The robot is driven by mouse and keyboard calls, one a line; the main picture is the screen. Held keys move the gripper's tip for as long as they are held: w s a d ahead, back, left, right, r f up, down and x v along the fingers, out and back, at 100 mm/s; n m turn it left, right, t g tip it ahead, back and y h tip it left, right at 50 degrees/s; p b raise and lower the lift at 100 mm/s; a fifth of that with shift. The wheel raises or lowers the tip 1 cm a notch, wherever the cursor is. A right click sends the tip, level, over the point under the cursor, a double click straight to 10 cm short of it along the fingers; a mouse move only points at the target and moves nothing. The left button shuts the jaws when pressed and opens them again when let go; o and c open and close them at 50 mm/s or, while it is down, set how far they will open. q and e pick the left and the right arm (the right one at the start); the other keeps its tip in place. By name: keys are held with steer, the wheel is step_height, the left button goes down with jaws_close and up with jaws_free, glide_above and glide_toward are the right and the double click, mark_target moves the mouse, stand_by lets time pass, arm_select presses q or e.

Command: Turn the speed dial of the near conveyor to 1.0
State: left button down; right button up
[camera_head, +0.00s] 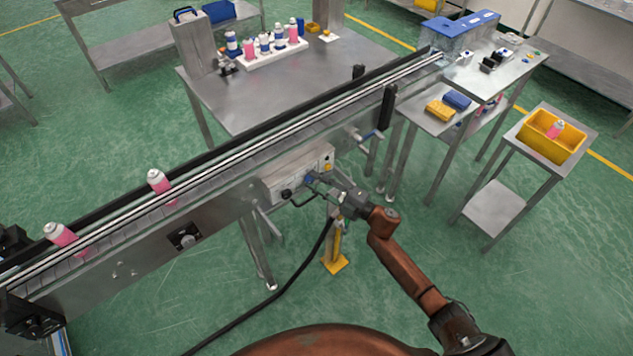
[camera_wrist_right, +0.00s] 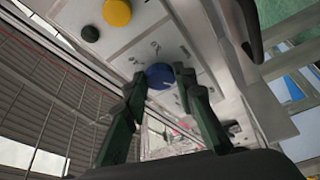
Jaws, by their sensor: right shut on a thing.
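The near conveyor (camera_head: 215,185) runs diagonally across the head view, with a grey control box (camera_head: 275,184) on its near side. My right gripper (camera_head: 314,181) reaches the front of this box and is shut on a blue dial (camera_wrist_right: 160,76). In the right wrist view the dial sits between the tips of the two dark green fingers (camera_wrist_right: 158,83). The dial's pointer and scale marks are too small to read. My left gripper is not in view.
A yellow button (camera_wrist_right: 117,12) and a dark button (camera_wrist_right: 90,33) are on the same panel. A yellow-footed stand (camera_head: 335,263) is below the gripper. A yellow bin (camera_head: 540,143) is at right.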

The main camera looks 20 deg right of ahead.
steer(key=o, duration=1.2)
steer(key=shift+c, duration=0.2)
steer(key=v, duration=1.2)
